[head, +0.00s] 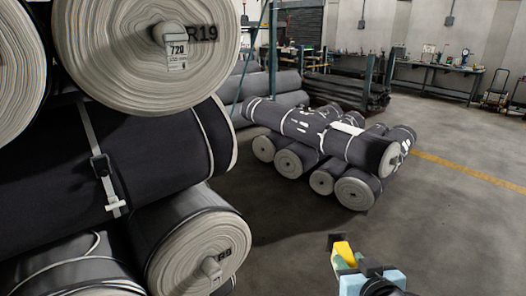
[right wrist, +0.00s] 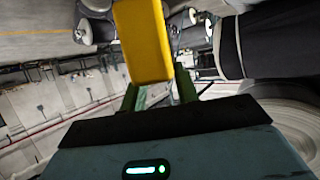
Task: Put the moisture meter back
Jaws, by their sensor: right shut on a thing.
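The moisture meter is a yellow block-like tool (head: 344,251) with a dark end, held low in the right half of the head view. My right gripper (head: 347,264) is shut on it, well above the floor and in front of the roll stacks. In the right wrist view the yellow body (right wrist: 143,40) stands out between the green fingers (right wrist: 158,92) of the gripper. Its face is not visible in either view. My left gripper is not in view.
A tall stack of dark fabric rolls with pale ends (head: 145,50) fills the left, close by. A lower pile of strapped rolls (head: 320,135) lies mid-floor. A workbench (head: 436,68) with small items stands at the back wall. The concrete floor (head: 460,220) is clear to the right.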

